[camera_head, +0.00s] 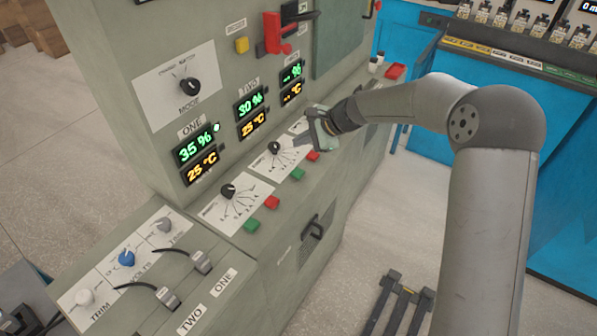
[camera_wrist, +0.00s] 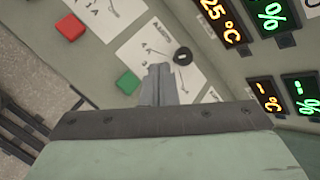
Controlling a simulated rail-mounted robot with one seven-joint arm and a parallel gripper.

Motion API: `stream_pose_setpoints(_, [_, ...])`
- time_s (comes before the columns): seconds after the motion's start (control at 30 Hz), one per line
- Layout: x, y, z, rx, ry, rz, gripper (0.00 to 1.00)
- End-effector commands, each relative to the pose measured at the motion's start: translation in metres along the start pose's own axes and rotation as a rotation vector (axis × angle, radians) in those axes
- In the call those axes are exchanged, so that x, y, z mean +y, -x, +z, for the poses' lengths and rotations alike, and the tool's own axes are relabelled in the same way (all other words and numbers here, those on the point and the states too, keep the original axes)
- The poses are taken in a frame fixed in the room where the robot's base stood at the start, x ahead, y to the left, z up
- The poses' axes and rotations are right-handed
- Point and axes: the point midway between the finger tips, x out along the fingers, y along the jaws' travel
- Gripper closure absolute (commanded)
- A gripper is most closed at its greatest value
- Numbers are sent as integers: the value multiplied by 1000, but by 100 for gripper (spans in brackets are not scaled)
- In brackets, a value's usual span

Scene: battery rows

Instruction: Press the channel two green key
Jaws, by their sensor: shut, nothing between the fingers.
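The channel two green key (camera_head: 297,174) sits on the sloped panel below the TWO dial (camera_head: 274,147), beside a red key (camera_head: 313,156). My gripper (camera_head: 318,140) is shut and empty, just above and right of that red key, apart from the green key. In the wrist view my shut fingers (camera_wrist: 160,85) point at a dial card with a black knob (camera_wrist: 182,56). A green key (camera_wrist: 127,82) lies left of the fingers and a red key (camera_wrist: 70,27) further up left. By the displays, this green key appears to be channel three's; channel two's is not visible there.
Channel one's green key (camera_head: 251,226), red key (camera_head: 271,202) and dial (camera_head: 228,190) lie to the left. Displays (camera_head: 249,104) stand on the upright face behind. A red lever (camera_head: 275,35) is higher up. A handle (camera_head: 313,228) sits on the front face.

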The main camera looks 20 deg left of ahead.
Motion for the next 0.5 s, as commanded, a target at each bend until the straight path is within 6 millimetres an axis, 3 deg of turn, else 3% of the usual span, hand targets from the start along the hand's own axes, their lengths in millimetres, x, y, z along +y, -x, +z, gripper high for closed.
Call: stream_pose_setpoints(0.5, [33, -45, -33, -1, -1, 1, 100])
